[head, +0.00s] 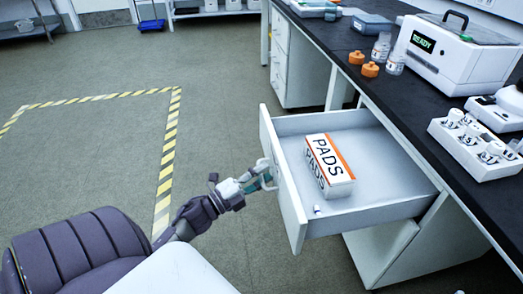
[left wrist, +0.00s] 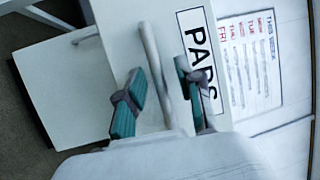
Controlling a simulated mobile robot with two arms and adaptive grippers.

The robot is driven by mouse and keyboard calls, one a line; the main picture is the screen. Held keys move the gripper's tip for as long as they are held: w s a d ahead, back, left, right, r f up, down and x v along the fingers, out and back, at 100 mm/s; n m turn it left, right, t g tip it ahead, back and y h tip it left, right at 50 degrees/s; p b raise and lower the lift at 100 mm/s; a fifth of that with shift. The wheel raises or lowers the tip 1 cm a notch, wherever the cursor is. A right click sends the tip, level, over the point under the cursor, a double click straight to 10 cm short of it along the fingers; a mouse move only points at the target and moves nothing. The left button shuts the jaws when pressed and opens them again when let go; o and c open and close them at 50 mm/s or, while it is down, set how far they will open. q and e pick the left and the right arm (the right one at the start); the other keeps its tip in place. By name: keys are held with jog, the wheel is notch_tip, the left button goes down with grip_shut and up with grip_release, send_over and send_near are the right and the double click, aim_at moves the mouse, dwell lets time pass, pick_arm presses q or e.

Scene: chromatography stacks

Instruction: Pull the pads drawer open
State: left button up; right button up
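The pads drawer (head: 385,203) stands well out from under the black bench, its inside showing. A white box marked PADS with an orange stripe (head: 329,165) lies in it. My left gripper (head: 262,176) is at the handle on the outer side of the drawer front (head: 283,190). In the left wrist view the bar handle (left wrist: 153,65) runs between the two teal-padded fingers (left wrist: 160,95), with gaps showing on both sides, so the gripper looks open around it. The PADS label (left wrist: 199,60) is beside it. My right gripper is out of view.
The black bench top (head: 345,35) carries a white machine reading READY (head: 455,55), orange-capped jars (head: 370,69) and a white vial rack (head: 475,145).

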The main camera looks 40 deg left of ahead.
pick_arm(q)
jog(key=v, duration=1.2)
dwell(0.3)
